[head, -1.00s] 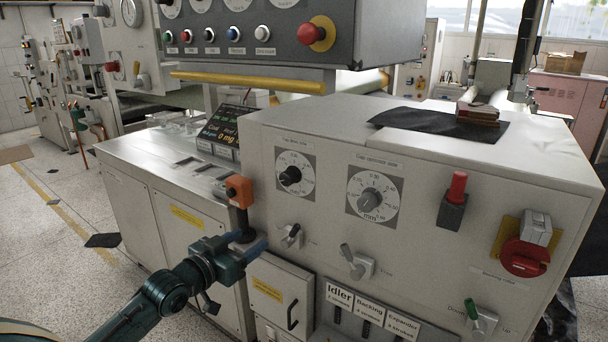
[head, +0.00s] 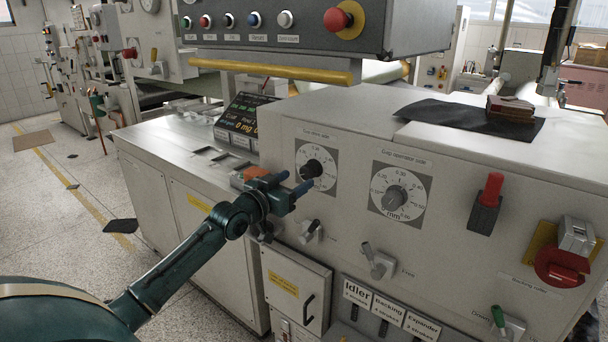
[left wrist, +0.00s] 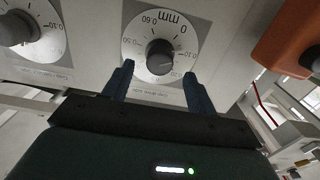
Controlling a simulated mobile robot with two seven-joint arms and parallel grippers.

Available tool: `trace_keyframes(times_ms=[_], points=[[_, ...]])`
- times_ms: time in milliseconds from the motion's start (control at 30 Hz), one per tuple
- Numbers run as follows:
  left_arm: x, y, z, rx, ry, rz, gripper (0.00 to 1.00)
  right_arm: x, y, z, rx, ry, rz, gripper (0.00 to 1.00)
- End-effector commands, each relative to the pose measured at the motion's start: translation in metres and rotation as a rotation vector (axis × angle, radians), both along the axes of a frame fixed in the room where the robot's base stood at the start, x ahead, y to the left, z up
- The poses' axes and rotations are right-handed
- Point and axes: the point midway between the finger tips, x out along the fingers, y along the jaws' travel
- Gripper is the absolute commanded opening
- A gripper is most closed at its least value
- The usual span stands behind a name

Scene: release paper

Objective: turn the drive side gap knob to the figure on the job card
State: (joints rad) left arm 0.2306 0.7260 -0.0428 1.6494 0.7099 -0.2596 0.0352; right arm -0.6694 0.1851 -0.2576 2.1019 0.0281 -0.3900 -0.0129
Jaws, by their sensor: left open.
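The drive side gap knob (head: 311,169) is a black knob on a round white scale on the machine's front panel, the left of two dials. In the left wrist view the knob (left wrist: 160,56) appears upside down, just beyond and between my fingertips. My left gripper (head: 290,187) is open and empty in front of the dial's lower left; its blue fingers (left wrist: 159,73) are spread either side of the knob, with no contact visible. The pointer's exact reading is too small to tell. I cannot make out a job card. My right gripper is out of view.
The grey operator side gap knob (head: 396,197) is to the right. An orange-topped part (head: 251,174) stands close behind my left gripper and shows orange in the wrist view (left wrist: 290,45). Small levers (head: 312,231) (head: 378,262) stick out below. A yellow bar (head: 270,70) runs above.

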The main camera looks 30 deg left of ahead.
Motion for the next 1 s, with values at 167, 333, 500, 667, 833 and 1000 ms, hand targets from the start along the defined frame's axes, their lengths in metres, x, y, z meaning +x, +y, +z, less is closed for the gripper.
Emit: trace_keyframes(times_ms=[167, 333, 500, 667, 833, 1000], points=[[0.027, -0.002, 0.001, -0.001, -0.001, 0.0, 0.57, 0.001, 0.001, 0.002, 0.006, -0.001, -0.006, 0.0], [0.04, -0.003, 0.0, 0.0, 0.0, 0.001, 0.57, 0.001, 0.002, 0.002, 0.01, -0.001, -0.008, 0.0], [0.045, -0.004, 0.0, 0.001, 0.0, 0.0, 0.57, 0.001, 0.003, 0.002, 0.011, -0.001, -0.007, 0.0], [0.045, -0.004, 0.0, 0.001, 0.001, 0.0, 0.57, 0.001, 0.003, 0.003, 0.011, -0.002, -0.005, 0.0], [0.044, -0.004, 0.0, 0.001, 0.001, 0.0, 0.48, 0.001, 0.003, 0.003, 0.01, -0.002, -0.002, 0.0], [0.044, -0.004, 0.0, 0.001, 0.001, 0.0, 0.34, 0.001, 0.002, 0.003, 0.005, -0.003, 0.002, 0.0]])
